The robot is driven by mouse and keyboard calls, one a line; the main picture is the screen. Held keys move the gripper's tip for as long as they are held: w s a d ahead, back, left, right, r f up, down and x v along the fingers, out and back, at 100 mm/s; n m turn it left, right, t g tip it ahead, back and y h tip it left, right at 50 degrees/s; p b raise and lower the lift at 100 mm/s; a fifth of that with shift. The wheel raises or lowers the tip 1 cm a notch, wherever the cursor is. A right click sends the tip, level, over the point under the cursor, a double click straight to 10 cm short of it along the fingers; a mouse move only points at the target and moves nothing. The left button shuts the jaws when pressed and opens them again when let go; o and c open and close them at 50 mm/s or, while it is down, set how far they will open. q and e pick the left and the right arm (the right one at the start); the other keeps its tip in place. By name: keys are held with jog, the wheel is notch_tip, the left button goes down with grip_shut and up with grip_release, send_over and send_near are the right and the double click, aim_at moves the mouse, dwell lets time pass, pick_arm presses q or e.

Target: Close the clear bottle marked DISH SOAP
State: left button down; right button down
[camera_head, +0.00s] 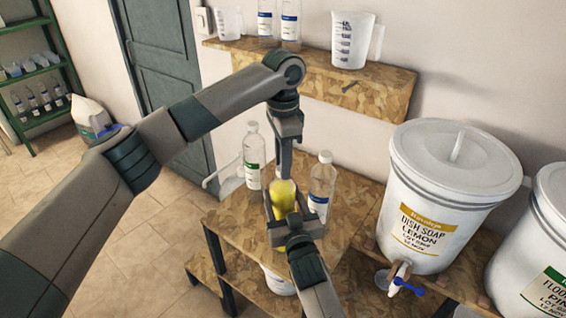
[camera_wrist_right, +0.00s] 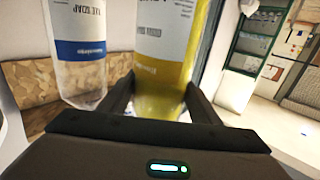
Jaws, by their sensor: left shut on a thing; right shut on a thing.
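The clear bottle (camera_head: 283,191) with yellow liquid stands upright above the wooden bench. In the right wrist view the bottle (camera_wrist_right: 163,55) shows a white label with a gold band; the lettering is too blurred to read surely. My right gripper (camera_head: 284,210) is shut around the bottle's body, its fingers on both sides in the wrist view (camera_wrist_right: 155,98). My left gripper (camera_head: 286,148) points down directly over the bottle's neck and is shut on a small whitish cap (camera_head: 286,160). Whether the cap touches the neck is hard to tell.
A blue-labelled clear bottle (camera_head: 321,186) stands close at the right, and a green-labelled one (camera_head: 252,160) at the left. A large DISH SOAP LEMON drum (camera_head: 440,195) with a blue-handled tap (camera_head: 405,284) stands right. A shelf (camera_head: 320,75) hangs behind.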

pick_arm(q)
jog(key=shift+m, duration=0.8)
jog(key=c, duration=1.4)
grip_release()
jog(key=shift+o, duration=0.2)
jog(key=shift+r, duration=0.15)
notch_tip(320, 180, up, 12)
pick_arm(e)
jog(key=c, duration=0.6)
grip_release()
pick_arm(q)
jog(key=shift+f, duration=0.2)
pick_arm(e)
jog(key=shift+o, duration=0.3)
jog(key=shift+s, duration=0.1)
